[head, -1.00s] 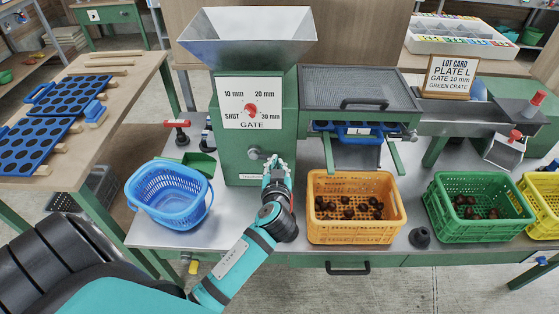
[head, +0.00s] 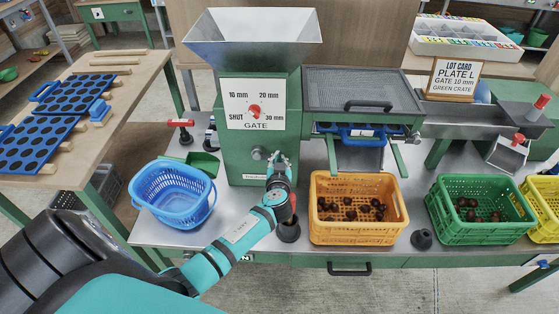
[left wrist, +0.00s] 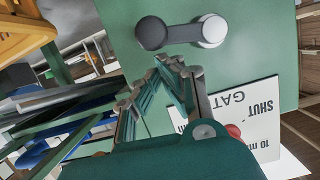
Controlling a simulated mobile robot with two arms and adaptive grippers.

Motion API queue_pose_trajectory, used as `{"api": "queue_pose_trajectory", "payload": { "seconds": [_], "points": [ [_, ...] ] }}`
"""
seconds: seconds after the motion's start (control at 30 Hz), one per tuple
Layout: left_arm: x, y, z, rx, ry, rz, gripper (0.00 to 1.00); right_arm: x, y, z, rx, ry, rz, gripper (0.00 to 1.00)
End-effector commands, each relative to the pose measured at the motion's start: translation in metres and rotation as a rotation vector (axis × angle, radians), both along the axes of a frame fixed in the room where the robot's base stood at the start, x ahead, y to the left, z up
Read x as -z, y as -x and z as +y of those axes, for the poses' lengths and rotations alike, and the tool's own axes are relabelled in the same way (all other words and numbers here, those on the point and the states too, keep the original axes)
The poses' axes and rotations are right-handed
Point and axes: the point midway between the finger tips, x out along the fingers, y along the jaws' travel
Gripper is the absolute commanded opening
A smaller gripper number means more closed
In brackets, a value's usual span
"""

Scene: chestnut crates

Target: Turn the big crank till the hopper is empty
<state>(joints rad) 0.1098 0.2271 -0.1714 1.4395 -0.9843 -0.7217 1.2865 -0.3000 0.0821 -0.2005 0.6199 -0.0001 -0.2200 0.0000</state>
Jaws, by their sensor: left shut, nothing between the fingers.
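The hopper (head: 250,30) is a grey metal funnel on top of the green machine; its visible inner walls are bare, and its bottom is hard to make out. The big crank (left wrist: 182,32) shows in the left wrist view as a short grey bar between a dark round knob and a silver round end, in front of the green panel. In the head view its hub (head: 257,153) shows below the gate dial. My left gripper (head: 278,160) is just right of the hub and covers part of the crank. Its fingers (left wrist: 179,68) are shut and empty, close beside the crank. My right gripper is out of view.
The gate dial with a red knob (head: 254,111) is above the crank. An orange crate (head: 355,230) and a green crate (head: 480,233) hold chestnuts. A blue basket (head: 174,195) stands left; a black cup-like piece (head: 288,232) stands below my wrist.

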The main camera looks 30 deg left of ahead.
Motion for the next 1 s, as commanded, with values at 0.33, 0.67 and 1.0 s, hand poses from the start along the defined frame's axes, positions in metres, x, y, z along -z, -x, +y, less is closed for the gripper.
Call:
{"api": "queue_pose_trajectory", "payload": {
  "seconds": [0.33, 0.67, 1.0],
  "points": [
    [0.016, -0.002, -0.004, -0.002, -0.091, 0.055, 0.00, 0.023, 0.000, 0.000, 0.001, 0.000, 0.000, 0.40],
    [0.023, -0.003, -0.005, 0.000, -0.119, 0.073, 0.00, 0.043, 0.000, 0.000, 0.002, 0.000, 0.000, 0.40],
    [0.020, -0.004, -0.005, 0.000, -0.119, 0.073, 0.00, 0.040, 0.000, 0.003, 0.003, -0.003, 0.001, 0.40]
  ]
}}
